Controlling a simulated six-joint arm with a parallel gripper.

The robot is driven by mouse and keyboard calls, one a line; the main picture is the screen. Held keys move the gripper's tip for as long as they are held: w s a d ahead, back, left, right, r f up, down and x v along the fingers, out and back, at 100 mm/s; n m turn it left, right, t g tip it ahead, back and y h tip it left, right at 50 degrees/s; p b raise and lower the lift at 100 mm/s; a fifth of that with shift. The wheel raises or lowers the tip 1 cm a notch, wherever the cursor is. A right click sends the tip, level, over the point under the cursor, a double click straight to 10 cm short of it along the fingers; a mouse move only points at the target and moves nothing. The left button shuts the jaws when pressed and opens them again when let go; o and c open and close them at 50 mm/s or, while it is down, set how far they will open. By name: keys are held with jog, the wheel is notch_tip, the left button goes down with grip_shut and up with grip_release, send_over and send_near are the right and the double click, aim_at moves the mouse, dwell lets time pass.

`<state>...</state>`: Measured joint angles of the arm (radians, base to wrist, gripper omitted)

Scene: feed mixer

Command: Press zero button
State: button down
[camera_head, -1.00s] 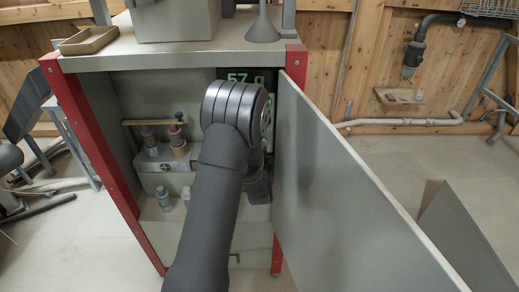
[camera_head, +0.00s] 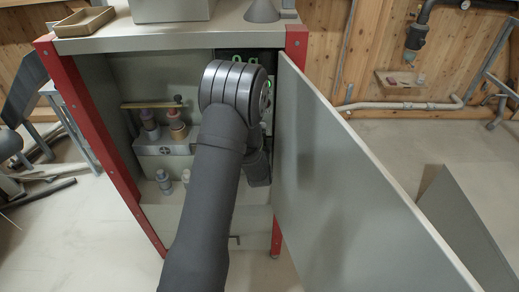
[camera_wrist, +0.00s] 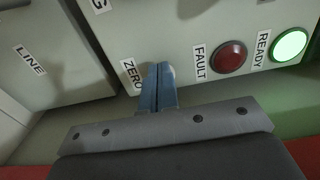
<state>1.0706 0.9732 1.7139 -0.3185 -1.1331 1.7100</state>
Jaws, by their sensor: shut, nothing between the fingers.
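The ZERO label (camera_wrist: 131,77) is on the grey panel (camera_wrist: 160,32) in the wrist view. My gripper (camera_wrist: 159,66) is shut and empty, its blue-grey fingertips against or very close to the panel just right of that label. A pale round edge, the zero button (camera_wrist: 171,72), shows just behind the fingertips; most of it is hidden. I cannot tell how far it is pushed in. In the head view the display (camera_head: 248,56) shows green digits that look like a zero reading, partly hidden by my arm. My arm hides the button there.
A red FAULT button (camera_wrist: 229,56) and a lit green READY button (camera_wrist: 289,46) sit right of the fingers. The open cabinet door (camera_head: 350,170) stands close at the right of my arm. Bottles (camera_head: 177,124) stand inside the cabinet at left.

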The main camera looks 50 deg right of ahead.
jog(key=v, duration=1.3)
jog(key=shift+d+r, duration=0.1)
dwell(0.7)
